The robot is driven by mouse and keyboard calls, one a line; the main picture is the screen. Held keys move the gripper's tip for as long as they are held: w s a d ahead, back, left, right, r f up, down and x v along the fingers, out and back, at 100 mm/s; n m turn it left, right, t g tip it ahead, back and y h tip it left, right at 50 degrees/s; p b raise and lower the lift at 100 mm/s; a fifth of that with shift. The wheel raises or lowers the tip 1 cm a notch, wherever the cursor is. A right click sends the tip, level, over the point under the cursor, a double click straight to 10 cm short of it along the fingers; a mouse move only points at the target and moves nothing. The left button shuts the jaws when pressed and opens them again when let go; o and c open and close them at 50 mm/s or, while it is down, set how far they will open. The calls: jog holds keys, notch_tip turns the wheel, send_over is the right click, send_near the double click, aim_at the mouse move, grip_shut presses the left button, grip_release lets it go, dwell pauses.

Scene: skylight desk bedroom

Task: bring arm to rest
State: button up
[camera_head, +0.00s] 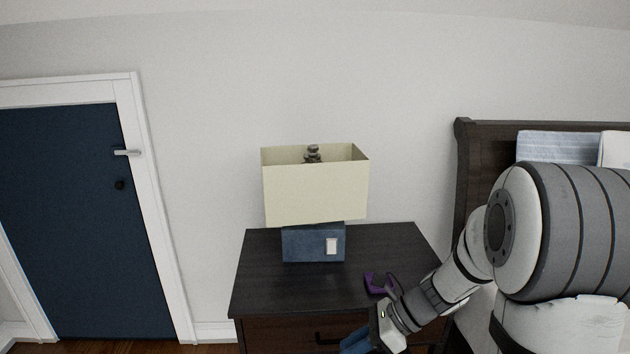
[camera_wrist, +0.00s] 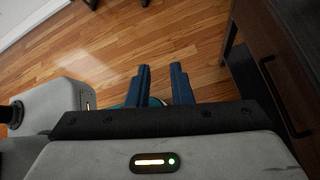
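My arm reaches in from the right in the head view, bent down in front of the nightstand (camera_head: 265,285). My gripper (camera_head: 355,343) is low at the front of the nightstand, with its blue fingers pointing down and left. In the wrist view, the two blue fingers of my gripper (camera_wrist: 161,78) stand apart with floor showing between their tips. A small teal and white curved patch shows low between the fingers; I cannot tell what it is.
A purple item (camera_head: 382,285) lies on the nightstand's right side, close to my arm. A lamp (camera_head: 315,188) with a cream shade stands at its back. A bed headboard (camera_head: 482,160) is at right, a blue door (camera_head: 75,220) at left. Wooden floor (camera_wrist: 195,45) is open beside the nightstand.

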jog(key=s+d+r+n+t+h+p, duration=0.1)
jog(key=s+d+r+n+h+p, duration=0.1)
jog(key=r+n, duration=0.4)
jog(key=s+d+r+n+t+h+p, duration=0.1)
jog(key=s+d+r+n+h+p, duration=0.2)
jog(key=n, duration=0.5)
jog(key=s+d+r+n+t+h+p, duration=0.1)
jog(key=s+r+n+h+p, duration=0.3)
jog(key=r, duration=0.5)
jog(key=shift+s+d+n+h, duration=0.5)
jog(key=shift+s+d+n, duration=0.3)
jog(key=shift+s+n, duration=0.55)
jog(key=shift+r, duration=0.1)
